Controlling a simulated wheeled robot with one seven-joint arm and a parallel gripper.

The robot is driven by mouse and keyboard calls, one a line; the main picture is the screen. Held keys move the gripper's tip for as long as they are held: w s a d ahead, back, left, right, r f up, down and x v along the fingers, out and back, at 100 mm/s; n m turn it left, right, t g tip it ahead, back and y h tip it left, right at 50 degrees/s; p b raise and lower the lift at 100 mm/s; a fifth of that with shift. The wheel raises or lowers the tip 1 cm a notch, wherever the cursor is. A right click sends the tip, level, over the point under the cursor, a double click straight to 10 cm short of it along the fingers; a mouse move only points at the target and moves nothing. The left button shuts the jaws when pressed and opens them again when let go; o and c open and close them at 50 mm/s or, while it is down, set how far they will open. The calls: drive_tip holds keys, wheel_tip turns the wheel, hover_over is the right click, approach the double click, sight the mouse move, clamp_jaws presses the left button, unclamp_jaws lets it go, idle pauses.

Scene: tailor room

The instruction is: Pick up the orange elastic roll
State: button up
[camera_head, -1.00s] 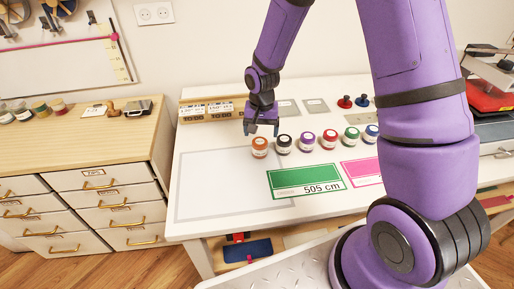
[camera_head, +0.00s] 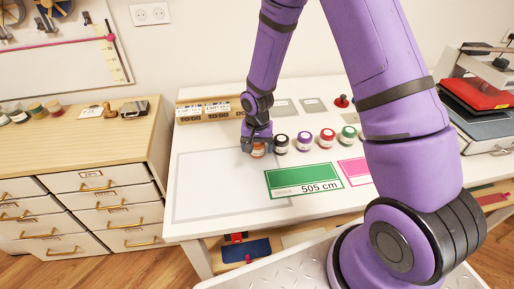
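The orange elastic roll (camera_head: 258,154) stands on the white table at the left end of a row of small rolls. My gripper (camera_head: 257,148) points down over it from above. The fingers are at the height of the roll, one on each side. The upper part of the roll is hidden by the gripper. I cannot tell whether the fingers touch the roll or stand a little apart from it.
A black roll (camera_head: 281,144) stands close on the right, then a purple (camera_head: 304,141), a red (camera_head: 327,138) and a green roll (camera_head: 348,136). A green card (camera_head: 303,176) lies in front. The white table (camera_head: 205,228) is clear to the left.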

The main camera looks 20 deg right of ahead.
drive_tip(key=c, duration=0.8)
drive_tip(key=shift+r, duration=0.15)
drive_tip(key=shift+c, duration=0.2)
